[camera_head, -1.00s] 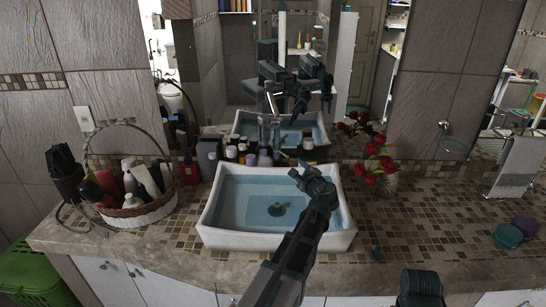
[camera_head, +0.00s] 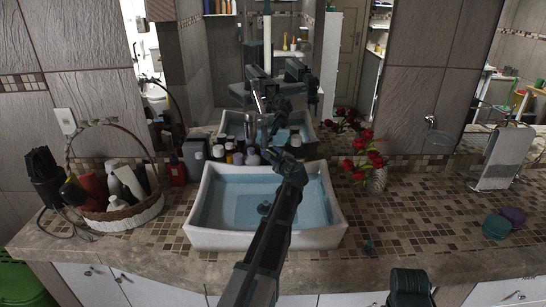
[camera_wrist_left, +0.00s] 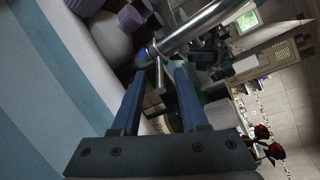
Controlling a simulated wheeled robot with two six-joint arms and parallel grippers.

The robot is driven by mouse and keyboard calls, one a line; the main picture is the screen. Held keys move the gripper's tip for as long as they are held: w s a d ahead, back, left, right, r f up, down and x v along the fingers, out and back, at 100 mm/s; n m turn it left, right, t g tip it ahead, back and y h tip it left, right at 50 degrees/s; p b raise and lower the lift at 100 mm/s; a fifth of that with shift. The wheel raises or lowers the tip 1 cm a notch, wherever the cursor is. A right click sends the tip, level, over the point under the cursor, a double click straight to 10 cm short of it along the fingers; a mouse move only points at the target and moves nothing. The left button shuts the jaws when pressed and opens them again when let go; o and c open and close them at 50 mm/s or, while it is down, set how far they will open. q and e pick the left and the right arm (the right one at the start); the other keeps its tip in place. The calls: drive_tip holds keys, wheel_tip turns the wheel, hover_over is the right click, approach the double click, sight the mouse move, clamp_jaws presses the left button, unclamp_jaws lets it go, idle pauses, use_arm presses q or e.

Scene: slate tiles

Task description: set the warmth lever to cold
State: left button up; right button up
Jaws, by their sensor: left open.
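The metal faucet (camera_head: 257,126) stands behind the white basin (camera_head: 198,226), which holds blue water. In the left wrist view the faucet's shiny cylinder (camera_wrist_left: 205,25) crosses the top. A short thin metal lever (camera_wrist_left: 160,76) sticks out of it, in line with the gap between my fingertips. My left gripper (camera_head: 284,150) reaches over the basin to its back edge, close to the faucet. In the left wrist view my left gripper (camera_wrist_left: 158,82) is open, a finger on each side of the lever; I cannot tell whether either touches it. The lever is too small to make out in the head view.
Several bottles (camera_head: 232,155) stand behind the basin, left of the faucet. A vase of red flowers (camera_head: 372,165) stands right of it. A wicker basket (camera_head: 125,218) is at left. A mirror behind reflects my arms. The tiled counter (camera_head: 420,225) at right is mostly clear.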

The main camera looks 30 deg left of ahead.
use_arm(q)
drive_tip(key=shift+w+a+f, duration=0.15)
drive_tip(key=shift+w+a, duration=0.2)
drive_tip(key=shift+a, duration=0.1)
clamp_jaws()
idle(1.2)
